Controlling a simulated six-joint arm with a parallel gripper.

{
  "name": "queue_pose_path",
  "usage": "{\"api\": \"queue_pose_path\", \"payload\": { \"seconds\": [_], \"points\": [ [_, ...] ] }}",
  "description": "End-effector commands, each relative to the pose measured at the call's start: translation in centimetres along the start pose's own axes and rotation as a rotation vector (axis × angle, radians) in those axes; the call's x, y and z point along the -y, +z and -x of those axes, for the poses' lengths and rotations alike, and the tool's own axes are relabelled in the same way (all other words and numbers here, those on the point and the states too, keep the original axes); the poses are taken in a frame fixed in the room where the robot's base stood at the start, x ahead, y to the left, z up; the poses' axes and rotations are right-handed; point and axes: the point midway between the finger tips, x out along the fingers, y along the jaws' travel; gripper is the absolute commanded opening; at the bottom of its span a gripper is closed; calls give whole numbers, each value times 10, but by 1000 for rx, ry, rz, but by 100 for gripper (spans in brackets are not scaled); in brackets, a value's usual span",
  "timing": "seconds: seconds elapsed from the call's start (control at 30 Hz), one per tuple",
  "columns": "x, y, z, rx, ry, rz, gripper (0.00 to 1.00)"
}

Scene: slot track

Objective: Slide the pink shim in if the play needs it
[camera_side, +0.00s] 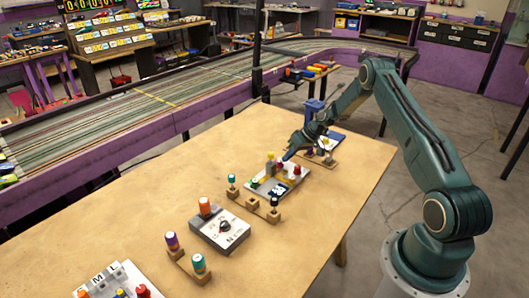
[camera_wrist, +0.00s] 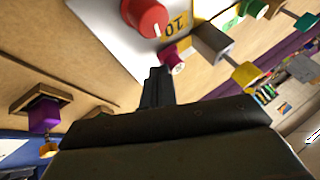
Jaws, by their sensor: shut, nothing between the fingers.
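My gripper (camera_side: 287,157) is shut and empty, just above the back edge of a white plate (camera_side: 259,193) in the side view. In the wrist view its closed fingers (camera_wrist: 158,75) point at the plate's edge. A small pink cylindrical piece (camera_wrist: 172,62) is right beside the fingertips there; I cannot tell whether they touch, nor whether it is the shim. A red knob (camera_wrist: 145,17) with a white mark and a yellow label reading 10 (camera_wrist: 176,22) are on the plate. A grey block (camera_wrist: 212,42) and a yellow-tipped piece (camera_wrist: 246,76) are to their right. No slot is clearly visible.
A wooden holder (camera_side: 253,204) with teal and dark knobs stands before the plate. A grey box (camera_side: 219,231) with an orange knob and another holder (camera_side: 187,264) are nearer. In the wrist view a purple block (camera_wrist: 44,115) is at left.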

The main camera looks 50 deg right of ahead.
Motion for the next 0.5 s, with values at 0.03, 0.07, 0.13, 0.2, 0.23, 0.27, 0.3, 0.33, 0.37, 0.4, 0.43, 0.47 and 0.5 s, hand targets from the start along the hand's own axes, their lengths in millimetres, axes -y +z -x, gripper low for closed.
{"api": "queue_pose_path", "payload": {
  "seconds": [0.03,0.07,0.13,0.2,0.23,0.27,0.3,0.33,0.37,0.4,0.43,0.47,0.5],
  "points": [
    [0,0,0,0,0,0,0],
    [0,0,0,0,0,0,0],
    [1,0,0,0,0,0,0],
    [4,0,-2,1,-1,1,0],
    [7,0,-3,1,-2,1,0],
    [9,1,-4,1,-2,1,0],
    [12,2,-5,1,-3,1,0],
    [15,2,-6,1,-2,1,0],
    [17,2,-7,0,-3,2,0],
    [19,2,-8,1,-4,2,0],
    [20,3,-9,2,-6,2,0],
    [21,3,-9,3,-7,3,0],
    [22,3,-10,3,-9,4,0]
  ]
}}
